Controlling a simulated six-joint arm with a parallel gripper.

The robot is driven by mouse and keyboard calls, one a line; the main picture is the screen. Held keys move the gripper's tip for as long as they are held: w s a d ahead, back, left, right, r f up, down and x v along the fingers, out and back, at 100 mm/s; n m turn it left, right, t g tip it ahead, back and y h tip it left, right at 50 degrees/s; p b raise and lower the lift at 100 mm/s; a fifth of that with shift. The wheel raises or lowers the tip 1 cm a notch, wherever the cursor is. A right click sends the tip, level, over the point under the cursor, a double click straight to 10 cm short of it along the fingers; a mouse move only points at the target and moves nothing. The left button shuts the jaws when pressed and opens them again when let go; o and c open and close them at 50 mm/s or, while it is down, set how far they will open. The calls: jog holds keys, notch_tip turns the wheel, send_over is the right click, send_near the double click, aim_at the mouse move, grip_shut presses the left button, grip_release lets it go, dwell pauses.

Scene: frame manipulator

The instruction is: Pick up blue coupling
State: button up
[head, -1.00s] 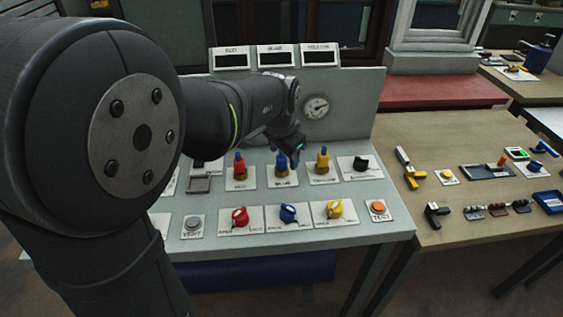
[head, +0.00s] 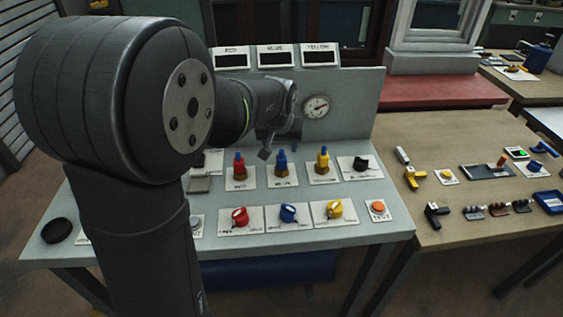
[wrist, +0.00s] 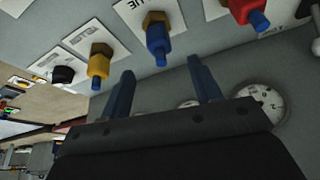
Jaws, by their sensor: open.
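The blue coupling (head: 281,163) stands upright on a brass nut on its white labelled plate in the middle of the bench panel. In the wrist view the blue coupling (wrist: 157,40) lies just beyond the fingertips, roughly centred between them. My gripper (wrist: 160,75) is open and empty, with two blue fingers apart. In the head view my gripper (head: 267,150) is behind and slightly left of the coupling, partly hidden by my arm.
A red coupling (head: 239,165) stands to the left and a yellow coupling (head: 322,160) to the right. Red, blue and yellow knobs line the front. A gauge (head: 316,106) sits on the upright back panel. A wooden table (head: 450,220) with tools is at the right.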

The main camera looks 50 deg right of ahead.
aim_at(282, 157)
jog(key=x, duration=0.8)
jog(key=shift+w+d+f, duration=0.2)
jog(key=c, duration=1.2)
